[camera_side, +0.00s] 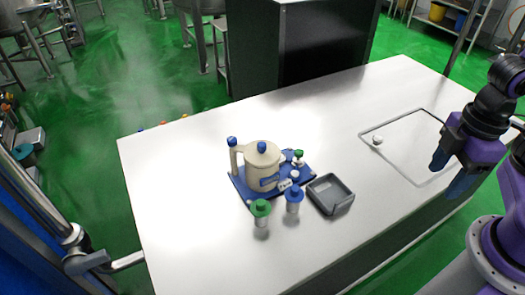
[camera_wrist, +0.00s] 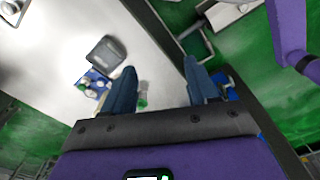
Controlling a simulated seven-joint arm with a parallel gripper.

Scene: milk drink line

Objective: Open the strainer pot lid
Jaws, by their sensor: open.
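My gripper (camera_side: 455,184) is at the far right in the side view, well apart from the pot. In the wrist view my gripper (camera_wrist: 160,66) has its two fingers spread with nothing between them. The pot cannot be clearly made out there.
A green-lidded container (camera_side: 261,213) and a blue-lidded container (camera_side: 294,201) stand in front of the pot. A grey open bin (camera_side: 331,195) is to their right. A small white round thing (camera_side: 377,140) lies inside an outlined panel. The table (camera_side: 300,108) behind the pot is clear.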

